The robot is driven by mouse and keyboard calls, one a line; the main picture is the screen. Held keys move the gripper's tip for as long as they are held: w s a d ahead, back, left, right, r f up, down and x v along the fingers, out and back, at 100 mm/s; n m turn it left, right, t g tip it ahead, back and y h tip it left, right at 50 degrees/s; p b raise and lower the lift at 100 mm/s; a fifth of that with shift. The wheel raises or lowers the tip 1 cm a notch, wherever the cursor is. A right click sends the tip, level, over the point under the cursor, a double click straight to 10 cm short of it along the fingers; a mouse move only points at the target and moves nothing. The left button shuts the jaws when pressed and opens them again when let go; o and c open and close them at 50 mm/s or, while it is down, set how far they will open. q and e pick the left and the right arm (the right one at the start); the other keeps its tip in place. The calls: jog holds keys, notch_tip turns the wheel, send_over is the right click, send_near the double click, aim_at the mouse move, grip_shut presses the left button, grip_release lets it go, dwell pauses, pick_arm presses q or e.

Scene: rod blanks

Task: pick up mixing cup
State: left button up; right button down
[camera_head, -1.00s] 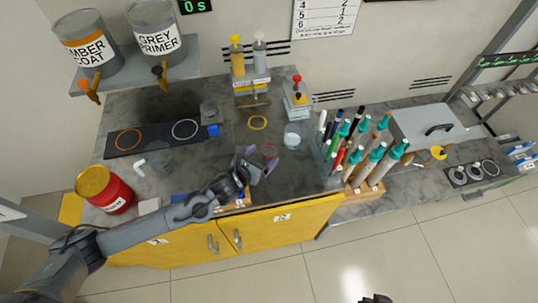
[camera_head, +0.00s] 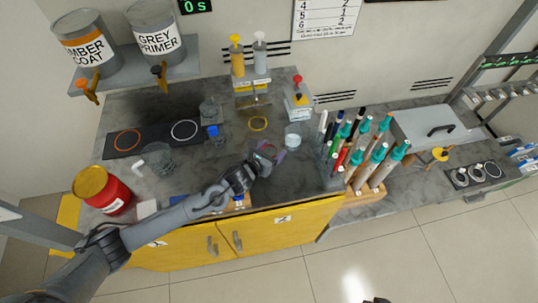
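A small clear cup (camera_head: 293,137), which looks like the mixing cup, stands upright on the grey marbled counter (camera_head: 232,150), left of the rod rack. My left gripper (camera_head: 270,152) is low over the counter, to the left and nearer side of the cup. Its two purplish fingers are spread apart with nothing seen between them. It appears apart from the cup, and it partly covers a red ring marked on the counter. Only a dark tip of what may be my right gripper (camera_head: 376,300) shows at the bottom edge; its fingers cannot be made out.
A rack of coloured rods (camera_head: 362,150) stands close to the cup's right. Behind are a yellow-and-grey syringe dispenser (camera_head: 250,72) and a red-knobbed device (camera_head: 298,98). A clear jug (camera_head: 160,158) and a red can (camera_head: 103,190) stand left. A yellow ring (camera_head: 258,123) marks bare counter.

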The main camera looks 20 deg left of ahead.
pick_arm(q)
jog(key=c, duration=0.7)
jog(key=shift+r, duration=0.15)
